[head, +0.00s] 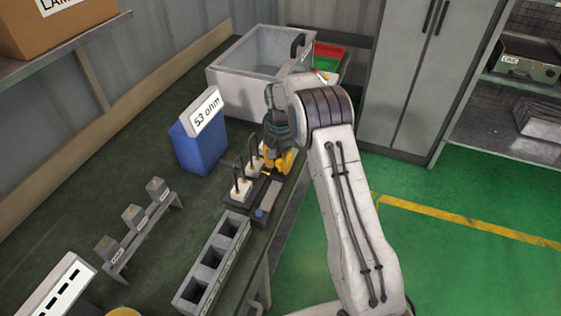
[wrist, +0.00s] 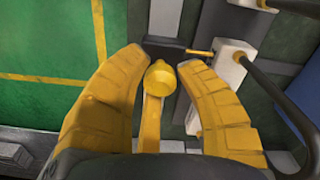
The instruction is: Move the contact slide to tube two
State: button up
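My gripper (head: 280,161) is at the bench edge, low over a narrow dark fixture. In the wrist view its two yellow fingers (wrist: 161,64) are apart. Between them is a yellow round-headed piece with a flat stem (wrist: 160,78), which looks like the contact slide. The right finger is very near it; I cannot tell whether they touch. White blocks with black upright tubes stand along the fixture: a front one (head: 241,189) and one farther back (head: 256,163). One white block (wrist: 231,62) is right of the fingers in the wrist view. No tube number is readable.
A blue box with a "53 ohm" sign (head: 203,143) stands left of the fixture. A grey slotted rack (head: 213,262) is in front, and a small stand with grey blocks (head: 138,236) is at left. A grey bin (head: 240,77) is behind. Green floor lies right.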

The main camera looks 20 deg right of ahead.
aim_at(280, 160)
jog(key=o, duration=0.4)
jog(key=shift+c, duration=0.2)
jog(key=shift+r, duration=0.15)
notch_tip(280, 160, up, 12)
dwell(0.4)
dwell(0.4)
